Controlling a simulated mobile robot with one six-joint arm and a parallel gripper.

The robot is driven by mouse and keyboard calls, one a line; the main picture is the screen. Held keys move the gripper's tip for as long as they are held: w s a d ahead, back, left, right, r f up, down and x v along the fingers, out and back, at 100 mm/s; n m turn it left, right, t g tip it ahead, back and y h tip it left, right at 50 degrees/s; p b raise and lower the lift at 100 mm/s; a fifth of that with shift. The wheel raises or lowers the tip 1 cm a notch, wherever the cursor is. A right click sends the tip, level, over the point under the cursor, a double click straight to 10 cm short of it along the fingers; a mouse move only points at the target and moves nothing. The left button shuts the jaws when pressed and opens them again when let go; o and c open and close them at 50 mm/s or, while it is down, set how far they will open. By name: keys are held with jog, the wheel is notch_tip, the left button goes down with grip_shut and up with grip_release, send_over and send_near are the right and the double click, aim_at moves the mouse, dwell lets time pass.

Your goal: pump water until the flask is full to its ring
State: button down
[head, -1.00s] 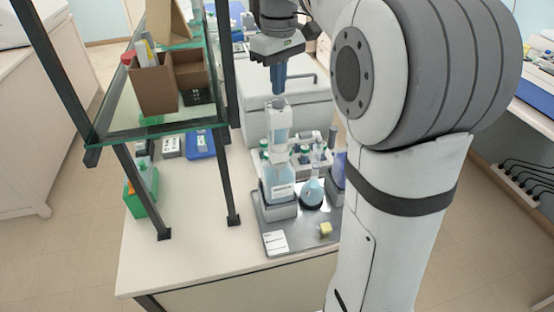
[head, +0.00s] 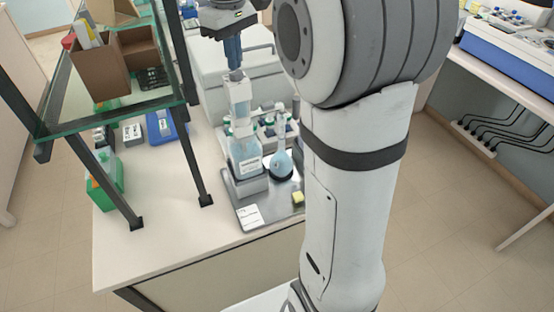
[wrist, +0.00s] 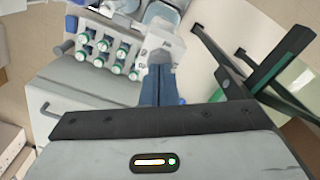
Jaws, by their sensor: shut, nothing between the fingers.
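The pump bottle (head: 245,158) holds pale blue liquid and stands upright on a grey block, with a tall white pump head (head: 239,95) on top. The flask (head: 281,163), round with a narrow neck, stands just right of it with pale blue in its bulb. Its ring and exact level are too small to tell. My gripper (head: 234,64) is shut and empty, pointing down just above the pump head. Contact cannot be told. In the wrist view my gripper (wrist: 161,72) has its blue fingertips right by the white pump head (wrist: 163,45).
A grey tray (head: 257,207) carries the bottle, the flask and a yellow block (head: 298,197). A glass shelf (head: 110,117) on dark posts stands to the left. Several green-capped bottles (wrist: 101,45) show in the wrist view. A large grey-white box (head: 212,70) stands behind.

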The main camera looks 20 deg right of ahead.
jog(key=shift+f+b, duration=0.45)
jog(key=shift+f, duration=0.55)
dwell(0.3)
jog(key=shift+r+p, duration=1.25)
jog(key=shift+r, duration=0.1)
jog(key=shift+f, duration=0.1)
jog(key=shift+f+b, duration=0.8)
jog(key=shift+f, duration=0.45)
dwell(0.3)
